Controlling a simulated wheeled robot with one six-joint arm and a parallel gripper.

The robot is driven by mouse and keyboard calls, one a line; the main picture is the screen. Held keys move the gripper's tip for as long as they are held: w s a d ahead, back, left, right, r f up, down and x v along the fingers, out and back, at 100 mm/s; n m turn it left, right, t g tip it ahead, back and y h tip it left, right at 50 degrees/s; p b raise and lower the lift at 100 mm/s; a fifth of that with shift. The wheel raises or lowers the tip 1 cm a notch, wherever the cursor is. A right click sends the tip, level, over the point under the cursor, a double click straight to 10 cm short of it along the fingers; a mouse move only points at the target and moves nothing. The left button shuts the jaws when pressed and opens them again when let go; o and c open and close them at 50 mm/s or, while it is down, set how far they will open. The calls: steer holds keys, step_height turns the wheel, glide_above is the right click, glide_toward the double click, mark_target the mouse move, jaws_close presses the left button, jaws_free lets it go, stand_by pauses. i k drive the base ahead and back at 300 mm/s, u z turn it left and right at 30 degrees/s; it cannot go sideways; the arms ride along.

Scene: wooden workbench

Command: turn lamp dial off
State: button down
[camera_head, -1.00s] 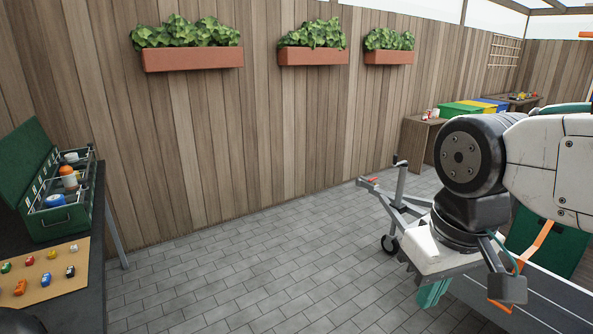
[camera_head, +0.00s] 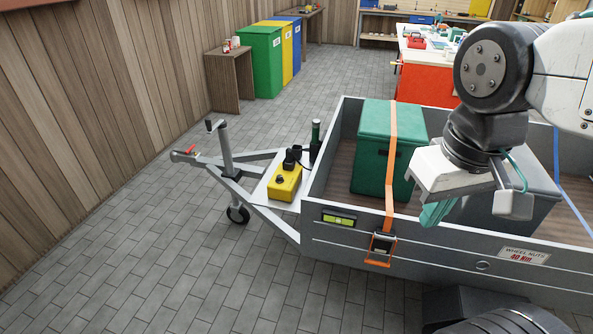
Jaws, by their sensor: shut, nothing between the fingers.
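A yellow box (camera_head: 285,185) sits on the trailer's front frame, with a small dark round knob (camera_head: 280,180) on its top. A dark piece (camera_head: 292,158) stands behind it and a cable runs to the right. I cannot tell for sure whether this knob is the lamp dial; no clear lamp shows. My gripper (camera_head: 437,212) has teal fingers pointing down, shut and empty, in front of the trailer at the right. It is well apart from the yellow box.
The grey trailer (camera_head: 390,250) holds a green box (camera_head: 375,150) under an orange strap (camera_head: 391,165). Its jockey wheel (camera_head: 238,214) stands left. Paved floor (camera_head: 130,220) at left is clear. Bins (camera_head: 260,62) and a red workbench (camera_head: 427,82) stand behind.

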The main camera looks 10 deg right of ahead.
mark_target(279, 179)
steer(key=u, duration=0.85)
steer(key=i, duration=1.7)
steer(key=z, duration=0.7)
